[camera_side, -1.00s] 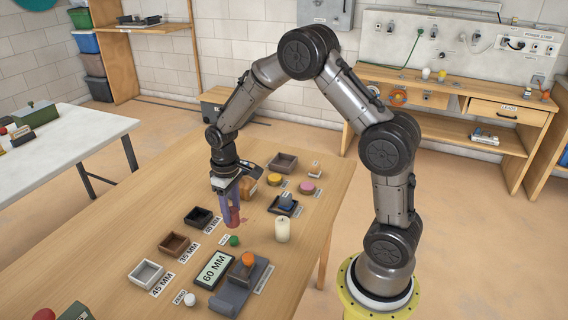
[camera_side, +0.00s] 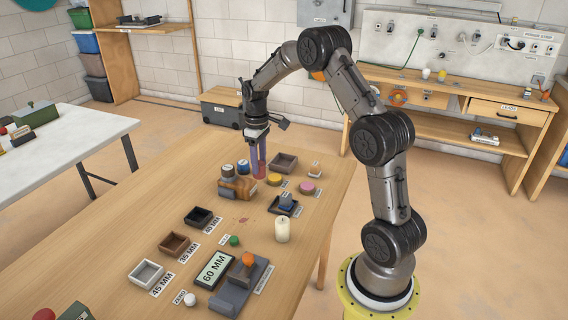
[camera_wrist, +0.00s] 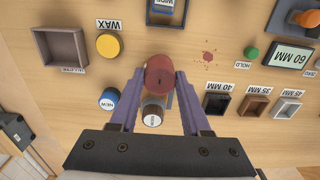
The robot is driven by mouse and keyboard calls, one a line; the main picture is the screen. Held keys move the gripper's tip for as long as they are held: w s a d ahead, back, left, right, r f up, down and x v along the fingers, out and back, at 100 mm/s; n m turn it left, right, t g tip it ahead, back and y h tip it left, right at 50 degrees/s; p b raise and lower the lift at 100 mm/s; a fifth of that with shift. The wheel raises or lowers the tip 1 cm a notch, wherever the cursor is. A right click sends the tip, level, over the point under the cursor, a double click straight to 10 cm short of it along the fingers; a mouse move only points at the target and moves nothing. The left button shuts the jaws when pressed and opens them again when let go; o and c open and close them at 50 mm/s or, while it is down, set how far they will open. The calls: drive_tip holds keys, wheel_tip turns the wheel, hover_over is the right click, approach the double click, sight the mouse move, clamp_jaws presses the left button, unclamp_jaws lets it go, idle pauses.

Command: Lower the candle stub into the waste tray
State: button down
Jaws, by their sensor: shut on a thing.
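The candle stub (camera_wrist: 159,76) is a short dark red cylinder, seen from above in the wrist view. My gripper (camera_wrist: 158,85) is shut on it, one purple finger on each side. In the side view my gripper (camera_side: 258,165) points down and holds the stub (camera_side: 259,171) over the far part of the table, just left of a brown square tray. This tray (camera_side: 271,163) looks empty; I take it as the waste tray, though its label is too small to read. It also shows at upper left in the wrist view (camera_wrist: 84,47), apart from the stub.
A yellow disc (camera_side: 274,179) lies near the tray.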

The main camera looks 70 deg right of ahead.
drive_tip(key=d+f, duration=0.1)
drive_tip(key=d, duration=1.9)
drive_tip(key=shift+w+d+f, duration=0.25)
drive_tip(key=shift+w+f, duration=0.05)
drive_tip(key=shift+w, duration=0.1)
drive_tip(key=shift+f, duration=1.45)
drive_tip(key=shift+f, duration=2.45)
idle(1.0)
drive_tip(key=shift+c, duration=1.4)
unclamp_jaws()
